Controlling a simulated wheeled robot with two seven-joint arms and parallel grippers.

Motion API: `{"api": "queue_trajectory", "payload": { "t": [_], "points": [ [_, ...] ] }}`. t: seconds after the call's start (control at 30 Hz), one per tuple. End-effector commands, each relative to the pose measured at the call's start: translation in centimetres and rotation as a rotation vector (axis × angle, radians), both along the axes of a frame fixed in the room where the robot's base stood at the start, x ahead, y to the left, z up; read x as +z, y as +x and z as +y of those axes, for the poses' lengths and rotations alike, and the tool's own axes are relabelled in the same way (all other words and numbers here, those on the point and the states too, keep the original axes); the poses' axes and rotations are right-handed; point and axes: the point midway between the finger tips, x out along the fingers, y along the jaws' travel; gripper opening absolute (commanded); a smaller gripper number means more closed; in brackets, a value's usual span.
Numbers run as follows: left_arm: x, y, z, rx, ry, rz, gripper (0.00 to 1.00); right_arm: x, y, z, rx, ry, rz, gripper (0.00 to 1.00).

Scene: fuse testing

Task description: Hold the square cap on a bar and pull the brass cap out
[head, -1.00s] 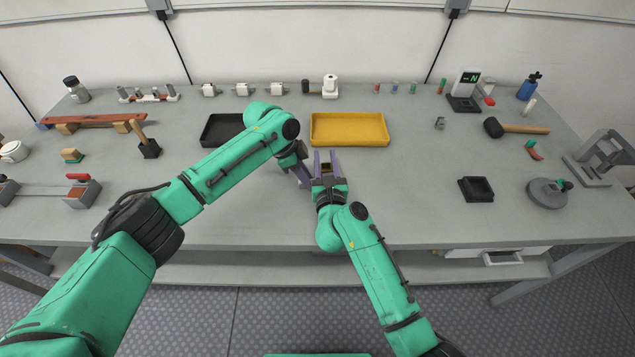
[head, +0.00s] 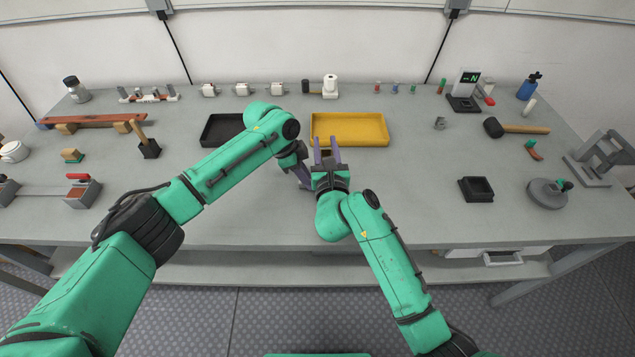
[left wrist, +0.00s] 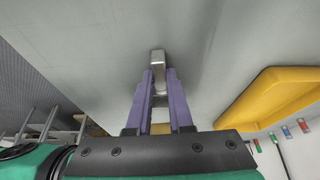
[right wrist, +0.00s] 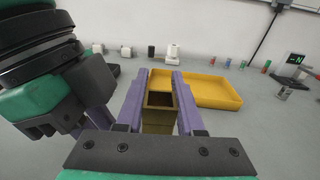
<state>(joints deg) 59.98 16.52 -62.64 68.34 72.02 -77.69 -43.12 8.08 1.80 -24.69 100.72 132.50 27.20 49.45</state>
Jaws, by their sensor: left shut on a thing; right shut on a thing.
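My left gripper (head: 304,181) is low over the bench, just left of my right gripper (head: 326,143). In the left wrist view, the left fingers are shut on a blocky silver-grey metal piece (left wrist: 158,60) that sticks out past their tips. I cannot tell whether it is the square cap or a bar. In the right wrist view, my right fingers are shut on a hollow square brass cap (right wrist: 160,100). Its dark open end shows between the purple fingers. The two held pieces look apart; the gap between them is not clearly seen.
A yellow tray (head: 348,141) lies just behind the grippers and a black tray (head: 209,143) behind my left arm. A small black box (head: 476,197) and a mallet (head: 524,128) are to the right. The bench between the grippers and the black box is clear.

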Motion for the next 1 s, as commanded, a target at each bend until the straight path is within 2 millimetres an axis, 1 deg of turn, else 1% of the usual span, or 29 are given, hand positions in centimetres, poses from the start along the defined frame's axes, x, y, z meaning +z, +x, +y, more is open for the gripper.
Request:
{"api": "queue_trajectory", "payload": {
  "t": [0.27,0.37,1.0],
  "points": [
    [-0.2,-0.1,0.0,-0.001,0.002,0.005,0.00,0.1,0.0,0.0,0.000,0.000,0.000,0.00],
    [-0.2,-0.1,0.0,-0.001,0.002,0.005,0.00,0.3,0.2,-0.3,-0.001,-0.001,-0.001,0.00],
    [-0.2,-0.1,0.0,-0.001,0.002,0.004,0.00,2.7,2.6,-3.8,-0.001,-0.002,-0.002,0.00]
  ]
}}
